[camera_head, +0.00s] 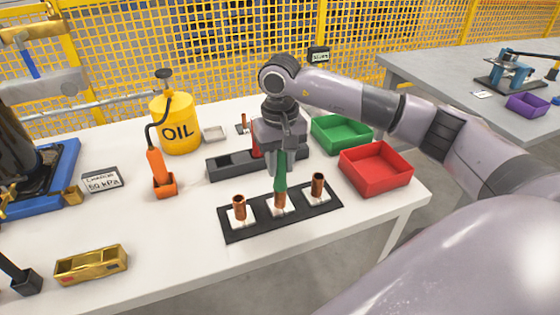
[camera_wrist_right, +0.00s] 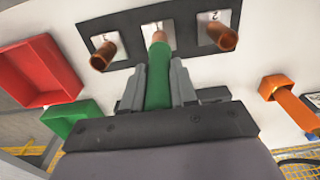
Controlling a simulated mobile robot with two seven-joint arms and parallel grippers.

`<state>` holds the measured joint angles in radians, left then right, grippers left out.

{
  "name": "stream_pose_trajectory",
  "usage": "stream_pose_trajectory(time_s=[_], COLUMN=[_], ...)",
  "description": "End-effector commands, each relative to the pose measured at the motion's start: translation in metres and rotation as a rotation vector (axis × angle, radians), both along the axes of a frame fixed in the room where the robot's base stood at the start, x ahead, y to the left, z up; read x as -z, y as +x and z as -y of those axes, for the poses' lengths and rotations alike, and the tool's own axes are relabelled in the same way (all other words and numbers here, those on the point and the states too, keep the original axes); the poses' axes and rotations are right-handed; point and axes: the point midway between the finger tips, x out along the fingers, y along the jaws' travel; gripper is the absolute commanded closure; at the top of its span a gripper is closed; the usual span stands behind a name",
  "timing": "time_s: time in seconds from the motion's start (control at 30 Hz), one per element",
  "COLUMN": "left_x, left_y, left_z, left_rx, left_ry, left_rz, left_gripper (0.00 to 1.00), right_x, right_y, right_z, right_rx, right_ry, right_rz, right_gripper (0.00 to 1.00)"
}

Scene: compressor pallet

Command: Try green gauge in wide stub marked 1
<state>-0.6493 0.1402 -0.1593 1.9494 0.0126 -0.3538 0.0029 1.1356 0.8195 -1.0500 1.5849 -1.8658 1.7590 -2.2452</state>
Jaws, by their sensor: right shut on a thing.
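My right gripper (camera_head: 280,165) is shut on the green gauge (camera_head: 280,172) and points down over the black stub board (camera_head: 255,228). The gauge also shows between the fingers in the right wrist view (camera_wrist_right: 158,78). Its lower end lines up with the middle copper stub (camera_head: 280,205); I cannot tell whether the tip is inside or just above it. Upright copper stubs stand at the left (camera_head: 239,206) and right (camera_head: 318,184) of the board. Each stub has a white number plate; the middle plate is partly hidden and its number is hard to read. My left gripper is not in view.
A dark slotted rack (camera_head: 228,163) stands behind the gripper, with something red partly hidden there. A green bin (camera_head: 342,140) and a red bin (camera_head: 376,180) stand at the right. A yellow oil can (camera_head: 176,130), an orange tool (camera_head: 158,168) and a brass block (camera_head: 92,264) are at the left.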

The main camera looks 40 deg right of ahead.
Motion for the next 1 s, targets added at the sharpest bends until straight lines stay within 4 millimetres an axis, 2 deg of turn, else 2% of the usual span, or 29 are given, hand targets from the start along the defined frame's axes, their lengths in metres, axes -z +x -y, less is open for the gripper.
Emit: stream_pose_trajectory(time_s=[0.6, 1.0], left_x=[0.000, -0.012], left_y=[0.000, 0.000], left_z=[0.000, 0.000], left_rx=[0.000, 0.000], left_ry=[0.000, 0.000], left_rz=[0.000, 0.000], left_gripper=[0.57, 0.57], right_x=[0.001, -0.018], right_y=[-0.001, 0.000], right_z=[0.000, 0.000], right_rx=[-0.001, 0.000], right_ry=[-0.001, -0.001], right_rz=[-0.004, -0.002], right_gripper=[1.00, 1.00])
